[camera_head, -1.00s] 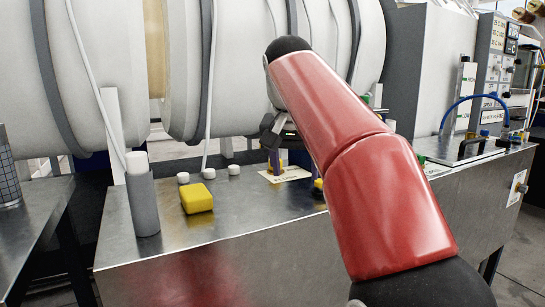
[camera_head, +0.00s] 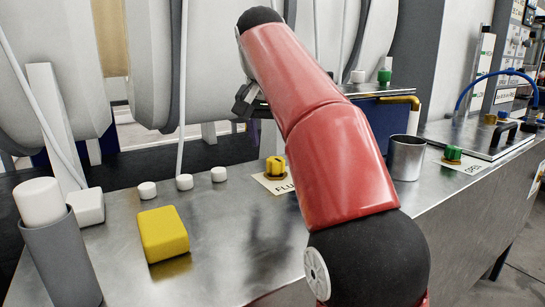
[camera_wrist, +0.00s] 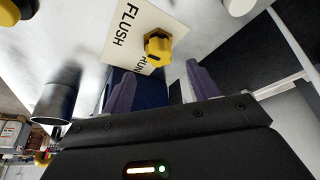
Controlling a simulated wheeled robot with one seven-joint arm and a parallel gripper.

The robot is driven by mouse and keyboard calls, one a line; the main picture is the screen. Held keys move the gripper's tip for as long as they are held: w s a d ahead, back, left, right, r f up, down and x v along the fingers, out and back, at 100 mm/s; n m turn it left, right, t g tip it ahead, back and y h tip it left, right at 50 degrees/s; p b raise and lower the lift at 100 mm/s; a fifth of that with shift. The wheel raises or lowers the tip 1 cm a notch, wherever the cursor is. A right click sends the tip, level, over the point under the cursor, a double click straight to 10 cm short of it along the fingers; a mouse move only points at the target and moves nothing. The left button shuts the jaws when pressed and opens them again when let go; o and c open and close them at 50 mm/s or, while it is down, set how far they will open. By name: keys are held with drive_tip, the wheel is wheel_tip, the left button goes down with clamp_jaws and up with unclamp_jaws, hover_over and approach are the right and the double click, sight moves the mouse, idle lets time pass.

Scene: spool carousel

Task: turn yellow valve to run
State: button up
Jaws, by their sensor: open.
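The yellow valve (camera_head: 275,167) stands on a white label plate (camera_head: 270,184) on the metal bench, partly behind my red arm. In the wrist view the yellow valve (camera_wrist: 158,47) shows its knob on the plate, with FLUSH (camera_wrist: 124,26) and RUN (camera_wrist: 146,64) lettered on it. The knob's dark mark is hard to read for direction. My gripper (camera_wrist: 155,85) is open and empty, its two purple fingers apart. The valve lies beyond the fingertips, between them in the picture and not touched. In the head view my arm hides most of the gripper.
A yellow block (camera_head: 163,233), several white caps (camera_head: 184,182) and a grey cylinder with a white top (camera_head: 58,245) stand left on the bench. A metal cup (camera_head: 406,157) and a green valve (camera_head: 453,153) stand right. Large white spools (camera_head: 215,60) rise behind.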

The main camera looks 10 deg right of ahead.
sight(275, 159)
drive_tip(key=b+x, duration=0.1)
drive_tip(key=x, duration=0.5)
drive_tip(key=shift+f+b, duration=0.15)
drive_tip(key=shift+b, duration=0.25)
drive_tip(key=shift+c, duration=0.3)
drive_tip(key=c, duration=0.9)
